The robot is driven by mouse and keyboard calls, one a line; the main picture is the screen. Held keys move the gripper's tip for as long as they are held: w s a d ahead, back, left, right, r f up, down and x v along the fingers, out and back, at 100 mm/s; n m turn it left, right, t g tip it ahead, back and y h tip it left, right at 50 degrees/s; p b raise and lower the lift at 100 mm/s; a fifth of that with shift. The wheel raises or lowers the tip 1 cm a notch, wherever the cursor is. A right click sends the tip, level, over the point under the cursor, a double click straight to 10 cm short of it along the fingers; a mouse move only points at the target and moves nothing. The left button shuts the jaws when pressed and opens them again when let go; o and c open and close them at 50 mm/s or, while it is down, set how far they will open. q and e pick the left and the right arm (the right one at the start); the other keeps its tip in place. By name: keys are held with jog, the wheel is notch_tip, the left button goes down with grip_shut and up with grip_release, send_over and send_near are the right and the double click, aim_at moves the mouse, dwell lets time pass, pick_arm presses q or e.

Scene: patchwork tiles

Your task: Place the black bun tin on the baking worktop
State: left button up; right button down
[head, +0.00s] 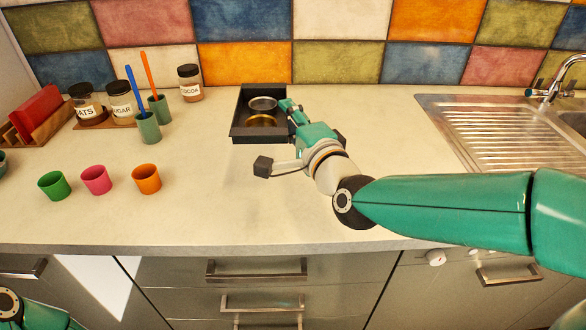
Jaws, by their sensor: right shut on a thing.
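The black bun tin (236,120) is a dark rectangular tray with raised walls, at the back middle of the pale worktop (230,205), close to the tiled wall. A silver round piece and a gold round piece show inside it. My right gripper (291,108) reaches in from the right and is shut on the tin's right side. Its fingertips are small and partly hidden against the dark wall. The tin looks level; whether its base touches the worktop I cannot tell. My left gripper is out of view; only part of that arm shows at the bottom left.
Green (54,185), pink (96,180) and orange (147,179) cups stand at the left. Behind them are labelled jars (121,102), a cocoa jar (190,83) and green pots (148,128) with sticks. A sink (500,130) is at the right. The front middle is clear.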

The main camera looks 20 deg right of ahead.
aim_at(290, 182)
notch_tip(290, 182, down, 11)
jog(key=shift+f+b, duration=0.2)
jog(key=shift+b, duration=0.3)
jog(key=shift+s+f+b, duration=0.1)
jog(key=shift+f+b, duration=0.45)
jog(key=shift+b, duration=0.45)
jog(key=shift+f, duration=0.1)
